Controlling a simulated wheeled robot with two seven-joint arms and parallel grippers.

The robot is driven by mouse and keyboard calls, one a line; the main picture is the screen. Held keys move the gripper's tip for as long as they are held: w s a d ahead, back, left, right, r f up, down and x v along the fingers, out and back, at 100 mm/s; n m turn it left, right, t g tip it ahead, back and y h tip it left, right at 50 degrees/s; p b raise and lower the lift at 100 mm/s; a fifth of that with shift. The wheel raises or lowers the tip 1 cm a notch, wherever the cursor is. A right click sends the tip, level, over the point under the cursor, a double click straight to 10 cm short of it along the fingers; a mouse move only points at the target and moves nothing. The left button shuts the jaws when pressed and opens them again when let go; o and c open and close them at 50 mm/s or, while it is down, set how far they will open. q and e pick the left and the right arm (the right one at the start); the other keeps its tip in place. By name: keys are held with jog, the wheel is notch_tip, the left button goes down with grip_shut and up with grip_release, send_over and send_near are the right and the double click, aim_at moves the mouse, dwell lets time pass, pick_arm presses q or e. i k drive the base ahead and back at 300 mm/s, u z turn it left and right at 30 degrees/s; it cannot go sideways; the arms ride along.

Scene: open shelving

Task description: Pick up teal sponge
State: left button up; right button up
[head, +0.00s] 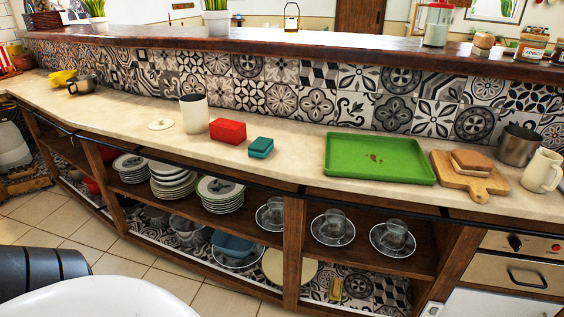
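A small teal sponge (261,147) lies on the beige countertop (285,165), near the middle of the head view. It is a low block with a darker lower part, and its top is uncovered. It sits just right of a red box (228,131), with a small gap between them, and left of a green tray (378,176). Neither of my grippers shows in the head view.
A white cylinder (194,114) and a flat pale disc (161,125) stand left of the red box. A cutting board (485,186) with a sandwich-like block lies right of the tray. Open shelves below hold stacked plates (221,194) and glass cups. The counter's front strip is clear.

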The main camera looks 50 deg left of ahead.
aim_at(262, 146)
jog(key=u, duration=0.8)
jog(key=i, duration=0.6)
jog(key=u, duration=0.7)
